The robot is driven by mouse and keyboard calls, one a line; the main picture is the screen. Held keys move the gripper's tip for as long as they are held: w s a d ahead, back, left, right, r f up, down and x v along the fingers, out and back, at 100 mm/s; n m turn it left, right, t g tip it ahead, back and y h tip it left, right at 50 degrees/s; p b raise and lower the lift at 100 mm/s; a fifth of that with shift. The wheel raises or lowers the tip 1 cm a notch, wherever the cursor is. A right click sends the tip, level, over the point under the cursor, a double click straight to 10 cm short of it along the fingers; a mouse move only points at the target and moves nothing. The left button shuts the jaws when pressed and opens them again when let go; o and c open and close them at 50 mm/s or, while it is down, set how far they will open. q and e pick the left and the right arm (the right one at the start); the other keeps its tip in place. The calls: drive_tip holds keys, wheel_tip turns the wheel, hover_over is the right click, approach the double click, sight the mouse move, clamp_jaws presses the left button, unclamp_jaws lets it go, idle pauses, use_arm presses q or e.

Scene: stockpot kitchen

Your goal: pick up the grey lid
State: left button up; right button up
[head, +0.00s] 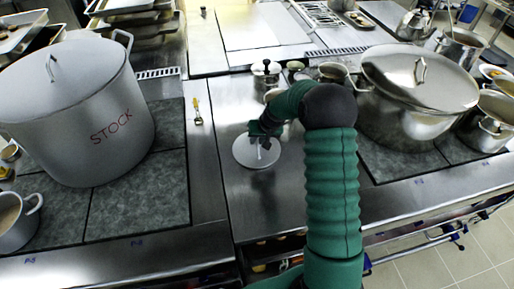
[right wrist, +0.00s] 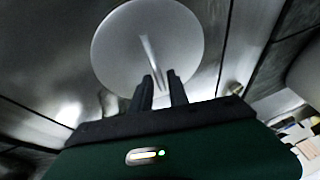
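The grey lid (head: 244,157) is a small round disc with a thin upright handle. It appears to lie flat on the steel counter, between the two dark cooktops. My right gripper (head: 262,140) is over the lid, pointing down at its handle. In the right wrist view the lid (right wrist: 115,45) fills the top centre. The two dark fingertips of my right gripper (right wrist: 161,80) are apart there, with a gap between them. The near end of the handle shows in line with that gap; whether the fingers touch it is unclear. My left gripper is out of view.
A large pot marked STOCK (head: 75,120) stands on the left cooktop, and a big lidded pot (head: 405,115) on the right one. Small lidded containers (head: 265,78) stand behind the lid. A yellow-handled utensil (head: 197,112) lies to its left. The counter front is clear.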

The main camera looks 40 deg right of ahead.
drive_tip(key=shift+w+x, duration=0.2)
drive_tip(key=shift+x, duration=0.85)
drive_tip(key=shift+s+d+r, duration=0.1)
drive_tip(key=shift+s+d, duration=0.1)
drive_tip(key=shift+d, duration=0.05)
clamp_jaws()
drive_tip(key=shift+w+a, duration=0.1)
drive_tip(key=shift+a, duration=0.1)
drive_tip(key=shift+d, duration=0.1)
